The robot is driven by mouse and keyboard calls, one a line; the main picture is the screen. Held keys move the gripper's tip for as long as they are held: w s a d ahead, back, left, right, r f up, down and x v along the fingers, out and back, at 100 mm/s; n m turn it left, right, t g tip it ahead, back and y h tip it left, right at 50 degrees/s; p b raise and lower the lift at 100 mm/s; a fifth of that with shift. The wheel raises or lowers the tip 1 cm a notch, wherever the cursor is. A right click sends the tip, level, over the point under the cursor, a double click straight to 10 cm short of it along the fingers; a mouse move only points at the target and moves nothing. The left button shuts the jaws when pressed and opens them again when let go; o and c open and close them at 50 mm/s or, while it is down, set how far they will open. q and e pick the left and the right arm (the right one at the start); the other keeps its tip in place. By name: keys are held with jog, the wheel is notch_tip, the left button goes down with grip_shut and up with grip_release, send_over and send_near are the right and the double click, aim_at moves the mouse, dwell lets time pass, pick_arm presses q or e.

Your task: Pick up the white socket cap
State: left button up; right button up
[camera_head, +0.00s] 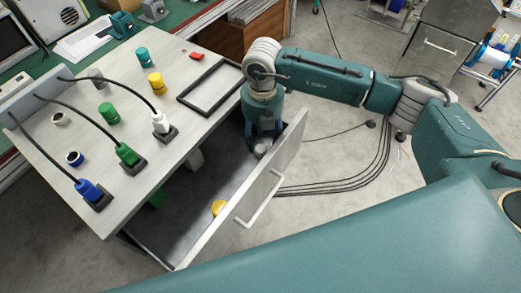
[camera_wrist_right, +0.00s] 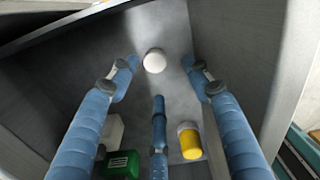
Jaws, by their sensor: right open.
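The white socket cap (camera_wrist_right: 154,61) shows as a pale round shape on the grey floor of the open drawer in the right wrist view. The cap lies between the two upper fingertips, with nothing gripped. I cannot tell the height gap exactly. My left gripper is out of view.
The drawer front (camera_head: 240,205) and side walls stand close around the gripper. A yellow cap (camera_wrist_right: 190,142), a green cap (camera_wrist_right: 122,165) and a whitish block (camera_wrist_right: 113,132) lie in the drawer. The tabletop (camera_head: 185,120) carries cabled plugs, coloured caps and a black frame (camera_head: 210,86).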

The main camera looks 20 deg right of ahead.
aim_at(260, 149)
jog(key=shift+f, duration=0.3)
jog(key=f, duration=0.1)
jog(key=f+p, duration=0.1)
jog(key=f, duration=0.1)
jog(key=shift+w+a+f, duration=0.2)
jog(key=shift+w+f, duration=0.05)
jog(key=shift+f, duration=0.05)
jog(key=shift+w+f, duration=0.1)
jog(key=shift+f, duration=0.45)
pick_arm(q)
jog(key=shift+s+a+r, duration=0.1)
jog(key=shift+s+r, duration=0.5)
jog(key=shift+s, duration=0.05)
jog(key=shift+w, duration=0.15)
pick_arm(e)
jog(key=c, duration=1)
